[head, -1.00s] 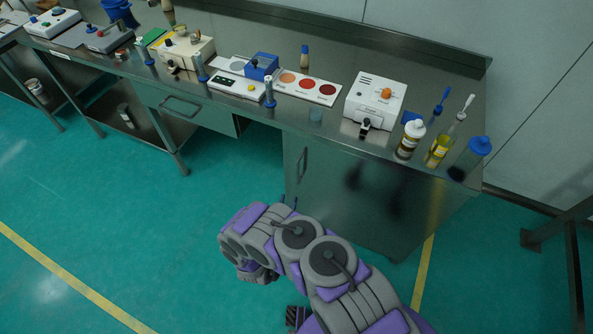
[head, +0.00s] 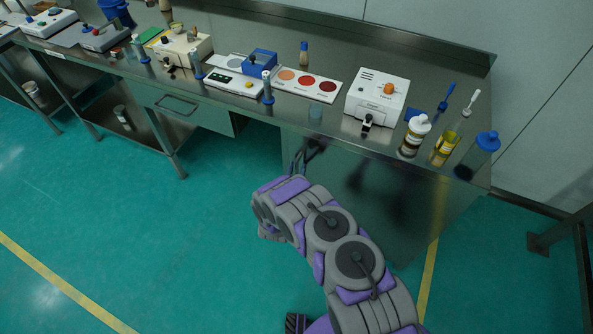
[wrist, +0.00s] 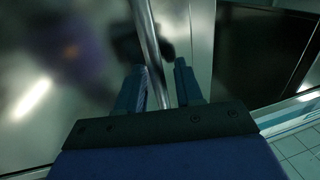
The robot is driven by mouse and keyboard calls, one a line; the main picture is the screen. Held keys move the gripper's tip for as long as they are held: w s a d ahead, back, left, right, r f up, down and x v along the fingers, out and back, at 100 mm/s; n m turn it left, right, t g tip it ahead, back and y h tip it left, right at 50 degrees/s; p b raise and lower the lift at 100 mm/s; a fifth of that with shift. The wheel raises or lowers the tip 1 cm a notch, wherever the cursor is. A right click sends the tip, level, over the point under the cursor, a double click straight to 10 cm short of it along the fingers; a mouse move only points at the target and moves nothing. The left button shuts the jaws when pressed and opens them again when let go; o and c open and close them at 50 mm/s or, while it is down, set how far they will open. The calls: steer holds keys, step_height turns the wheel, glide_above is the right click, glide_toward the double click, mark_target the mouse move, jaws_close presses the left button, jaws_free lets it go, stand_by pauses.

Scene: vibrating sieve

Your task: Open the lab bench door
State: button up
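The lab bench door (head: 365,185) is a dark, shiny metal panel under the bench's right half, and it looks closed. Its vertical bar handle (wrist: 147,40) runs down between my two fingers in the wrist view. My gripper (wrist: 160,88) is open, with one finger on each side of the bar and a gap to it on both sides. In the head view my gripper (head: 301,158) is at the door's upper left, where it and my arm partly hide the handle. Whether a finger touches the door cannot be told.
The steel bench top (head: 340,133) holds a white device (head: 376,98), bottles (head: 414,137) and several lab items close above the door. A drawer (head: 190,108) is to the left. The green floor (head: 130,230) in front is clear.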

steer(key=shift+c, duration=0.3)
jaws_close()
stand_by(0.3)
